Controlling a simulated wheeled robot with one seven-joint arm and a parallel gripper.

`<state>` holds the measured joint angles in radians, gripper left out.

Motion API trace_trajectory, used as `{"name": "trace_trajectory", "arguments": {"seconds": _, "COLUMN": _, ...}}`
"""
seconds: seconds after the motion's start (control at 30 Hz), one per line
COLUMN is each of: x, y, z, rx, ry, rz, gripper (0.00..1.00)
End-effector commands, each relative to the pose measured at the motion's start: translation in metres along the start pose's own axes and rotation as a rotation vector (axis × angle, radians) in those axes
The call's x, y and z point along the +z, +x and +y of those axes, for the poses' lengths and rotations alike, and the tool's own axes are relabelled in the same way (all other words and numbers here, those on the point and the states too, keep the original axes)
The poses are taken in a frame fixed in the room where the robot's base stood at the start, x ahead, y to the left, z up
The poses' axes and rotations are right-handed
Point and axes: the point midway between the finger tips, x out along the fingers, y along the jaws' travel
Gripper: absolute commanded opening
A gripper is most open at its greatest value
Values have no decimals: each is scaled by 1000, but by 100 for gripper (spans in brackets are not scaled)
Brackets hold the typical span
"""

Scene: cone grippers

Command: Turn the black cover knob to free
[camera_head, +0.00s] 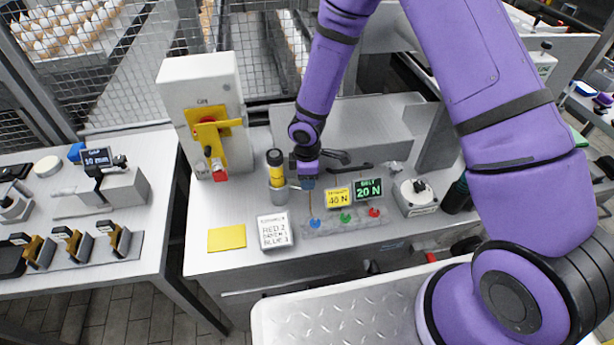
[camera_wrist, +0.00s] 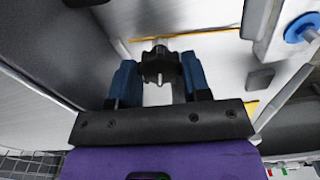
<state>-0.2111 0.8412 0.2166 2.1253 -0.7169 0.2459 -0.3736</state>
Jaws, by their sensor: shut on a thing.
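The black cover knob (camera_wrist: 160,66) is a lobed knob in the upper middle of the wrist view, over a pale surface. My gripper (camera_wrist: 157,75) has its blue fingers on either side of it, shut on it. In the head view my gripper (camera_head: 307,183) points down over the middle of the bench, behind the grey block with coloured knobs. The knob under it is hidden there by the gripper. I cannot tell the knob's turn angle.
A blue knob (camera_head: 315,223) stands close in front of my gripper, with green and red ones to its right. A black and yellow cylinder (camera_head: 276,168) stands just left. Displays reading 40 N (camera_head: 338,197) and 20 N (camera_head: 369,189) stand right. A yellow sheet (camera_head: 227,237) lies front left.

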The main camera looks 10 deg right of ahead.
Motion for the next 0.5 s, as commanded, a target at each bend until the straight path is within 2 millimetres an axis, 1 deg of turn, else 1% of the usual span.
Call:
{"name": "trace_trajectory", "arguments": {"seconds": 0.2, "x": 0, "y": 0, "z": 0, "rx": 0, "ry": -165, "rz": 0, "gripper": 20}}
{"name": "trace_trajectory", "arguments": {"seconds": 0.5, "x": 0, "y": 0, "z": 1, "rx": 0, "ry": -305, "rz": -1, "gripper": 20}}
